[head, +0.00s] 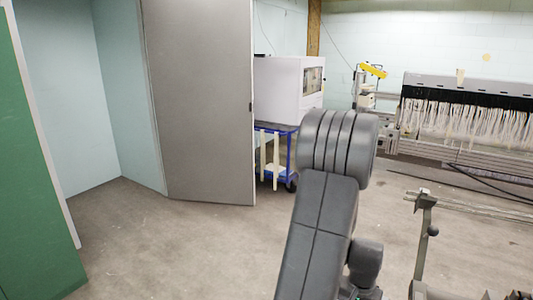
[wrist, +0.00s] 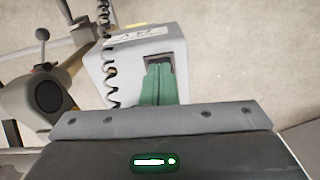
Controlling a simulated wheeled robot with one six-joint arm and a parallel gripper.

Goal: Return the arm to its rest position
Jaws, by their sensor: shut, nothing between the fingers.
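In the wrist view, the grey bolted bar and dark body of my gripper cross the bottom of the picture. Two green finger-like parts, which look like the fingers of my gripper (wrist: 160,70), stand side by side above the bar, closed together with nothing seen between them. They overlap a pale grey box; I cannot tell whether they touch it. In the head view my dark grey arm rises from the bottom, right of centre, and bends at a thick rounded joint. My gripper is hidden there.
The pale grey box (wrist: 118,62) has a black coiled cord (wrist: 108,72) at its left. In the head view, a metal post (head: 424,235) stands right of my arm, with a threaded loom (head: 465,115) behind. A blue cart (head: 289,150) carries a white machine (head: 283,88). Floor is clear at left.

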